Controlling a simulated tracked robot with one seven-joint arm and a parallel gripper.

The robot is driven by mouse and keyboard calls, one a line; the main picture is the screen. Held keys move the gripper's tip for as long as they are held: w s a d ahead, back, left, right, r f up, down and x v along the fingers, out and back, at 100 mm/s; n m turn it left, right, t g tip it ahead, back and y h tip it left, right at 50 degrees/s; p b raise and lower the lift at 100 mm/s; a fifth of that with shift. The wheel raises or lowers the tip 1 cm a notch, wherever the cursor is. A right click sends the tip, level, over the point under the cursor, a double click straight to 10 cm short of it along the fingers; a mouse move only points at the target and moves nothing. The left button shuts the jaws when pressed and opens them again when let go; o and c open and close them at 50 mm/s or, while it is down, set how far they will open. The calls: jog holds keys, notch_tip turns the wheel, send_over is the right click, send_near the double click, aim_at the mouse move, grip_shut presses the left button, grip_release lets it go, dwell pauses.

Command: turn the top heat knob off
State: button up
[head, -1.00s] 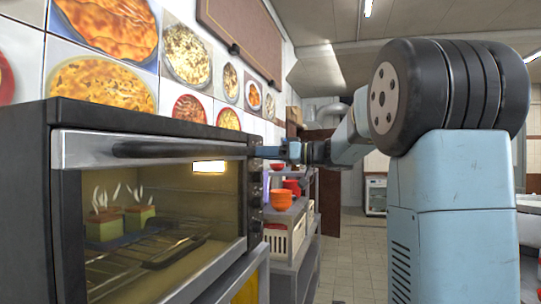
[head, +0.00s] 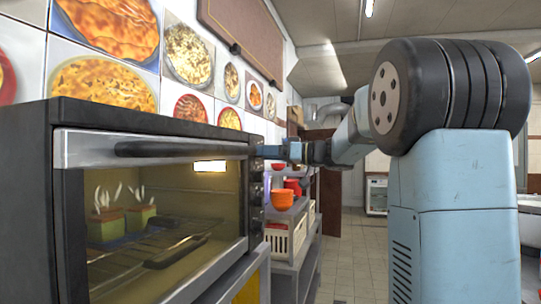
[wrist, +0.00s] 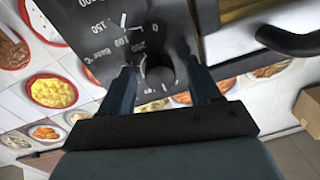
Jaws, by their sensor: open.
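The toaster oven (head: 150,120) stands at the left in the head view, with its door shut and a light on inside. Its narrow control panel (head: 256,230) at the right edge carries a column of dark knobs. My gripper (head: 268,152) is at the top of this panel. In the wrist view, my open gripper (wrist: 163,82) has one finger on each side of the top heat knob (wrist: 158,74). The panel (wrist: 85,20) there shows printed temperature numbers around the knob. I cannot tell whether either finger touches the knob, and its pointer is not clear.
The black door handle (wrist: 290,40) juts out beside the panel in the wrist view. Orange bowls (head: 282,200) and a white crate (head: 278,241) stand on shelving beyond the oven. The tiled floor (head: 350,260) between shelving and my arm is clear.

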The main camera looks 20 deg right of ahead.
jog(key=shift+d, duration=0.1)
jog(key=v, duration=1.3)
jog(key=shift+d, duration=0.3)
jog(key=shift+s+f, duration=0.1)
jog(key=shift+s, duration=0.05)
jog(key=s+a+f+m+g+h, duration=0.5)
jog(key=s+a+f+m+h, duration=0.1)
jog(key=s+a+f, duration=0.65)
jog(key=s+d+f+m+t+h, duration=0.1)
jog(key=s+d+f+m+h, duration=0.1)
jog(key=s+f+h, duration=0.7)
jog(key=s+f+m, duration=0.1)
jog(key=s+f, duration=0.3)
jog(key=shift+s+f+m+h, duration=0.3)
jog(key=shift+f+m, duration=0.05)
jog(key=shift+m, duration=0.05)
